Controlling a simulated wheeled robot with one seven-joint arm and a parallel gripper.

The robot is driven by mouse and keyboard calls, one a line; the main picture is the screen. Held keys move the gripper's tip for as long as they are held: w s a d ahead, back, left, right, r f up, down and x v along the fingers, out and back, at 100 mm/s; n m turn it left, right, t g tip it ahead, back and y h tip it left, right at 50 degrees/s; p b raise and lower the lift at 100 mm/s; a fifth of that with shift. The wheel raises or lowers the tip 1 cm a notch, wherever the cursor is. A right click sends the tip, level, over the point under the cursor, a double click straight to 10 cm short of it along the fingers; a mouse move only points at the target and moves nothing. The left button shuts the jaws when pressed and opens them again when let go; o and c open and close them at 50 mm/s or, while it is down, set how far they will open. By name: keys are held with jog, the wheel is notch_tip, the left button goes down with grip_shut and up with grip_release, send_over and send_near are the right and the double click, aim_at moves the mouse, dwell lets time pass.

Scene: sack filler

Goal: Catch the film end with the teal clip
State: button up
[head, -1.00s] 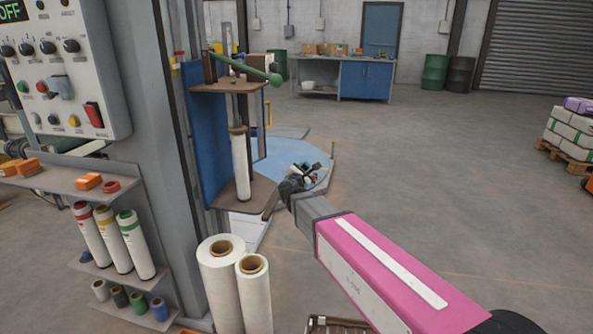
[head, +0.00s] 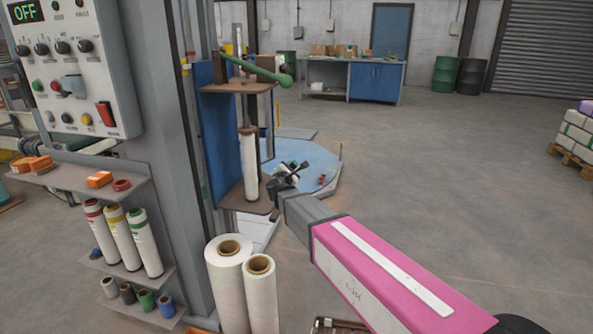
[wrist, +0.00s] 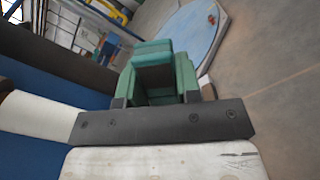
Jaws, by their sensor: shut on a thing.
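My gripper (head: 285,178) is just right of the upright white film roll (head: 250,168) in the blue and brown carriage. In the wrist view my gripper (wrist: 157,88) is shut on the teal clip (wrist: 152,50), which sticks out ahead of the dark bar. The film roll (wrist: 42,115) shows as a white band at the left of the wrist view, beside the clip. I cannot make out the film end or tell whether the clip touches any film.
The blue turntable (head: 312,168) lies behind my gripper. Two spare white rolls (head: 230,285) stand in front of the machine post. A shelf (head: 80,178) with orange items and a control panel (head: 68,65) is at left.

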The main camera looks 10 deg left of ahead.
jog(key=a, duration=0.8)
jog(key=shift+w, duration=0.3)
jog(key=shift+w+a, duration=0.1)
jog(key=shift+a, duration=1.1)
dwell(1.5)
jog(key=shift+d, duration=0.15)
jog(key=shift+s+d, duration=0.2)
jog(key=shift+d, duration=2.05)
jog(key=shift+s+d, duration=0.15)
jog(key=shift+d, duration=2.05)
jog(key=shift+d, duration=0.1)
jog(key=w+d+r, duration=0.3)
jog(key=d, duration=0.6)
jog(key=w+d+r, duration=0.3)
jog(key=d, duration=0.6)
jog(key=d+r, duration=0.8)
jog(key=d, duration=0.4)
jog(key=d+r+n+y, duration=0.1)
jog(key=d+r, duration=0.8)
jog(key=d, duration=0.3)
jog(key=shift+s, duration=0.15)
